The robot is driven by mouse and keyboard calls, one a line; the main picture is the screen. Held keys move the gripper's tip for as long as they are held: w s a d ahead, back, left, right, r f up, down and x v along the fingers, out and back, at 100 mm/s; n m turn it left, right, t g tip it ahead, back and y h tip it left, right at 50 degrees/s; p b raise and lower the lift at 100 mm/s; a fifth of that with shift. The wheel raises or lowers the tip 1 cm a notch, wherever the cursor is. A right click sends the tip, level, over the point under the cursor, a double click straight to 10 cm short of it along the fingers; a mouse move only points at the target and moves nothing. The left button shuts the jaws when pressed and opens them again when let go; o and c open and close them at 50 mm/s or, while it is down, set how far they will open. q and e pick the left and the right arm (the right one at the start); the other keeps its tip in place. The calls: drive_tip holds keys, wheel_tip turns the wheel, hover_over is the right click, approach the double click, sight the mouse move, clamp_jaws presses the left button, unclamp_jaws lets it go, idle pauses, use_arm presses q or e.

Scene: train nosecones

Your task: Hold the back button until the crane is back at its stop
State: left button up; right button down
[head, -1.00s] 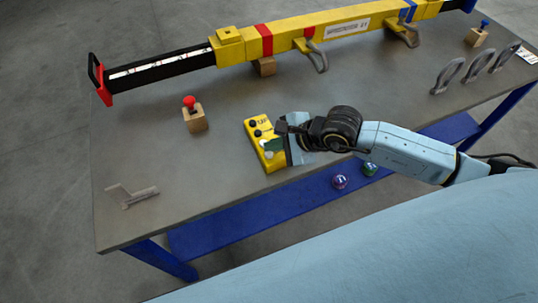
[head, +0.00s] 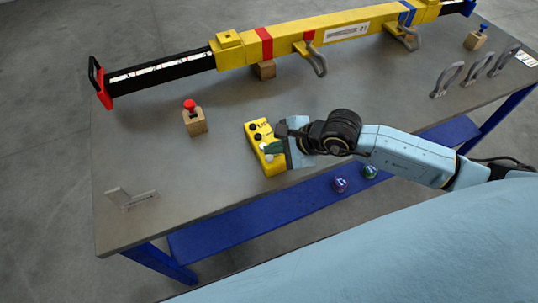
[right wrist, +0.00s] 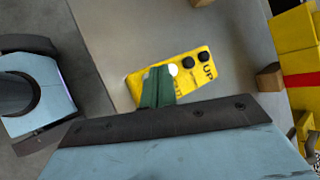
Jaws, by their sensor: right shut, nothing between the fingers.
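A yellow control box (head: 255,135) lies on the grey table, with black buttons and one white button. The right wrist view shows the box (right wrist: 205,72), with the letters "UP" at one end and the white button (right wrist: 173,69) beside my green fingers. My right gripper (head: 272,147) is shut and empty, its fingertips over the box close to the white button. I cannot tell whether they touch or press a button, and they hide part of the box. No crane hook or load is clear in view; a long yellow beam (head: 285,38) with a black end section lies behind. My left gripper is not in view.
A red-knobbed wooden block (head: 194,118) stands left of the box. A metal bracket (head: 133,199) lies at the table's front left. Several grey shackles (head: 447,79) are at the right. Two small balls (head: 341,184) are on the blue lower shelf.

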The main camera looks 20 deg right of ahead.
drive_tip(key=shift+f, duration=0.1)
idle(0.8)
drive_tip(key=shift+f+b, duration=0.35)
drive_tip(key=shift+b, duration=0.1)
